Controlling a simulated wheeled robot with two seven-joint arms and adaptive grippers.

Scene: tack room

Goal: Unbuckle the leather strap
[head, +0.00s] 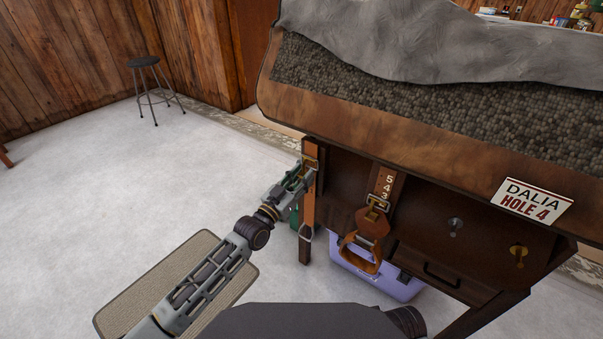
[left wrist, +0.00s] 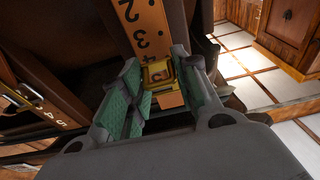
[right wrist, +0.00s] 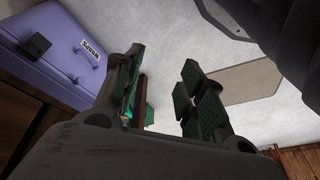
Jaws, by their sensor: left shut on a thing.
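The tan leather strap (head: 308,208) hangs at the left end of the dark wooden stand, with a brass buckle (head: 311,163) near its top. In the left wrist view, the strap (left wrist: 145,28) bears dark numbers, and the buckle (left wrist: 158,73) sits across it with a short strap end (left wrist: 172,100) below. My left gripper (head: 303,174) is at the buckle, its green-padded fingers (left wrist: 167,92) on either side, shut on the strap; the exact contact is partly hidden. My right gripper (right wrist: 163,88) is open and empty, and shows only in the right wrist view.
A second numbered strap (head: 385,184) with a buckle hangs to the right. A lilac box (head: 402,288) stands under the stand. A mat (head: 130,303) lies on the pale floor, and a stool (head: 146,64) stands far left. The floor between is clear.

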